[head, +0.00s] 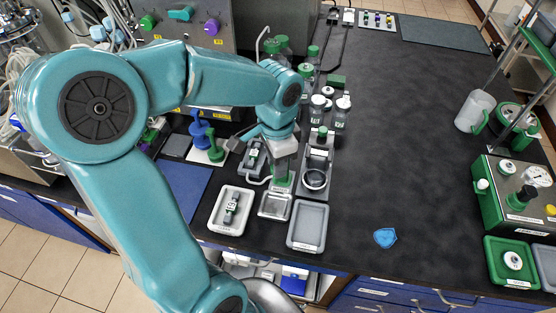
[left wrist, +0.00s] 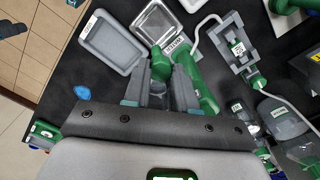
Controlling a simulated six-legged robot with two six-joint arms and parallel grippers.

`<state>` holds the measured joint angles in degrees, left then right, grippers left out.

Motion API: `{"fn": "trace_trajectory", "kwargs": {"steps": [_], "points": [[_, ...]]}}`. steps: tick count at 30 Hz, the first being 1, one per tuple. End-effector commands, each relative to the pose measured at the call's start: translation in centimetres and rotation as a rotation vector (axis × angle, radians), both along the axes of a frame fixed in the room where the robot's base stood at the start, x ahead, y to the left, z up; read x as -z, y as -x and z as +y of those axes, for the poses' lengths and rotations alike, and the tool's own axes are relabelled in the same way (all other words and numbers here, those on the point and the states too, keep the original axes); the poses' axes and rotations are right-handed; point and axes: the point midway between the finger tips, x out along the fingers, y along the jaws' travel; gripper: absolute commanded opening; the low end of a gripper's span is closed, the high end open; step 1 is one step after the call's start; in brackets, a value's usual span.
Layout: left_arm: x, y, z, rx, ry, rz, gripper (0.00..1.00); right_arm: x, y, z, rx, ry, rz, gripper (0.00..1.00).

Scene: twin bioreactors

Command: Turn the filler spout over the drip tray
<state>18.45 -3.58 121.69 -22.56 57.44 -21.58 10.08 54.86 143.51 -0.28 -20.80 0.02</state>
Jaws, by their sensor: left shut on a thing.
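The green filler spout (left wrist: 207,92) shows in the left wrist view, its labelled end close to the edge of the metal drip tray (left wrist: 160,20). In the head view a green part of the spout (head: 283,182) shows just below my left gripper (head: 284,165), at the far edge of the square drip tray (head: 275,207). In the left wrist view my left gripper (left wrist: 160,88) is shut on a green part of the spout. The gripper hides part of the spout, and I cannot tell whether its outlet is over the tray. My right gripper is not in view.
A grey tray (head: 307,247) lies right of the drip tray. A pale tray (head: 216,222) with a small device lies to its left. Several green-capped bottles (head: 341,112) stand behind. A blue badge (head: 385,238) lies on the dark bench, whose middle right is clear.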

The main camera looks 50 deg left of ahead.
Motion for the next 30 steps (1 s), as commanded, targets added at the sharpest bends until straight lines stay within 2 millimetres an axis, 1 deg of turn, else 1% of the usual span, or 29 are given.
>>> {"fn": "trace_trajectory", "kwargs": {"steps": [9, 10, 11, 12, 20, 23, 26, 29, 30], "points": [[-0.1, 0.0, 0.1, 0.004, -0.004, 0.0, 0.0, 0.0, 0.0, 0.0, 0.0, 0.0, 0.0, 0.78], [-0.1, 0.0, 0.1, 0.004, -0.004, 0.0, 0.29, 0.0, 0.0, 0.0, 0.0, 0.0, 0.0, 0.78], [-0.1, 0.0, 0.1, 0.004, -0.005, 0.0, 0.39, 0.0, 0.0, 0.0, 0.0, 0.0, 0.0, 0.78], [-0.1, 0.0, 0.1, 0.004, -0.005, 0.0, 0.52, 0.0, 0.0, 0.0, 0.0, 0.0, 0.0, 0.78], [-0.1, 0.0, 0.1, 0.003, -0.003, -0.001, 0.52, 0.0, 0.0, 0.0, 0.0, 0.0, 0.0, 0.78], [-0.5, 0.0, 0.1, 0.002, -0.004, -0.002, 0.52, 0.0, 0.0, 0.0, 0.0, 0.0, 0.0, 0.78], [-1.8, -0.1, 0.1, 0.003, -0.004, -0.004, 0.52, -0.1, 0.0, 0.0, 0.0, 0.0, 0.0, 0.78], [-4.1, -0.1, 0.1, 0.003, -0.005, -0.008, 0.52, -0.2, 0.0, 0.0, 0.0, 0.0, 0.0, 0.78], [-5.2, -0.1, 0.1, 0.003, -0.005, -0.009, 0.52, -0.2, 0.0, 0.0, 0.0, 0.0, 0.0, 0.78]]}}
